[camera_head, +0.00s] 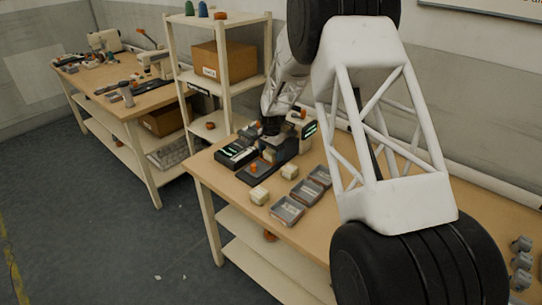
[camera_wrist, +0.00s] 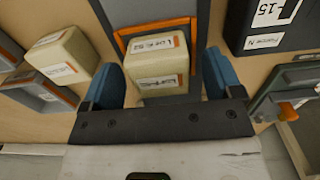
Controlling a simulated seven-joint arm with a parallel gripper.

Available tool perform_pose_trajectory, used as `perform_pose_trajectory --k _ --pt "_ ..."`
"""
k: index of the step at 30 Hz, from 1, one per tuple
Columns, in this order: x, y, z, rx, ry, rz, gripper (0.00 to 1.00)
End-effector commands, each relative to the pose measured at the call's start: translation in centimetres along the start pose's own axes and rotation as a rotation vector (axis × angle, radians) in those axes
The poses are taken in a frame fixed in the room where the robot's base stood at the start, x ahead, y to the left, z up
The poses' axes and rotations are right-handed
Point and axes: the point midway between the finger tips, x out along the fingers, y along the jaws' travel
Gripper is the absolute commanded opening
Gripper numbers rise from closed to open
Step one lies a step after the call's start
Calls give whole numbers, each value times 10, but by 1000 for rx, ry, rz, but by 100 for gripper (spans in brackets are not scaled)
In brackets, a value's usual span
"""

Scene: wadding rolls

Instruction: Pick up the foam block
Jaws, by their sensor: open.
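A cream foam block (camera_wrist: 160,65) with printed white labels sits between the two blue fingers of my gripper (camera_wrist: 163,72) in the wrist view. The fingers are open, with a visible gap on each side of the block. A second, similar cream block (camera_wrist: 62,56) with a label lies to the left, outside the fingers. In the head view my gripper (camera_head: 271,127) is low over the dark equipment on the bench, and its fingers are too small to make out. Two cream blocks (camera_head: 259,195) (camera_head: 289,171) stand on the bench in front of it.
Several grey trays (camera_head: 288,211) stand in a row on the wooden bench (camera_head: 225,170), right of the cream blocks. A dark device (camera_head: 236,153) lies left of my gripper. An orange frame (camera_wrist: 157,32) is behind the held-between block. A shelf rack with a cardboard box (camera_head: 222,64) stands behind.

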Motion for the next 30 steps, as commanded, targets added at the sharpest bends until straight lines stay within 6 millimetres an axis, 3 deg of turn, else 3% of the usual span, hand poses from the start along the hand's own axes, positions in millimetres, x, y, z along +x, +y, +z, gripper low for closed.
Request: perform_pose_trajectory --k 14,25,30 --pt "0 0 0 0 0 0 85" --pt "0 0 0 0 0 0 33" --pt "0 0 0 0 0 0 32"
